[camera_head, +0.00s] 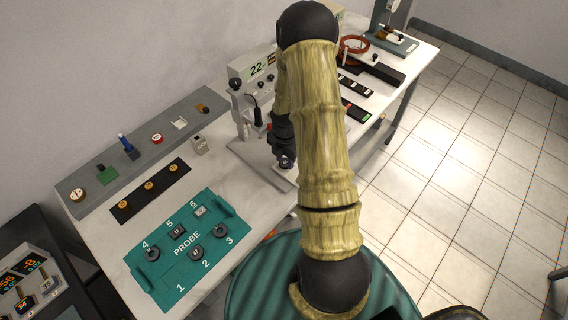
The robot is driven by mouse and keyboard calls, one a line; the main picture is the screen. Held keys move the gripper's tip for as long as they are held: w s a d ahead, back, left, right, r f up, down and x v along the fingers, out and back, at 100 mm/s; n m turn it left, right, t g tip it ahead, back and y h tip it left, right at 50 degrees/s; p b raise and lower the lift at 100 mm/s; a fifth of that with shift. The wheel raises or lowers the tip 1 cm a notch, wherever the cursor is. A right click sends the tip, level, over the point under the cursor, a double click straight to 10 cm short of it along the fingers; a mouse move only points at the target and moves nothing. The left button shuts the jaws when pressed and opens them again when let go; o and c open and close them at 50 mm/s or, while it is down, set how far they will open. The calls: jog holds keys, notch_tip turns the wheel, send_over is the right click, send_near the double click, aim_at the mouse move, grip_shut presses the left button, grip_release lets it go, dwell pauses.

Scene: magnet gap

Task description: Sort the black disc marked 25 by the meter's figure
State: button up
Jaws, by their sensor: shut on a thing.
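My gripper (284,158) points down over the grey base of a press-like stand (248,118) and is shut on a small dark thing, mostly hidden by the fingers and arm. I cannot read a 25 on it. The meter (256,69) behind the stand shows a figure starting with 22; my arm covers its right part. A teal tray (165,283) marked PROBE, with places numbered 1 to 6, lies at the front left. Place 1 looks bare.
A black strip (135,201) with three gold-topped discs and a long grey rack (90,178) with several small parts lie behind the tray. Black slotted boxes (355,110) and a red cable coil (354,46) are right of my arm. Instrument displays (30,285) stand at lower left.

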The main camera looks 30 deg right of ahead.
jog(key=shift+r+p, duration=1.15)
jog(key=shift+r, duration=0.5)
jog(key=shift+f, duration=0.1)
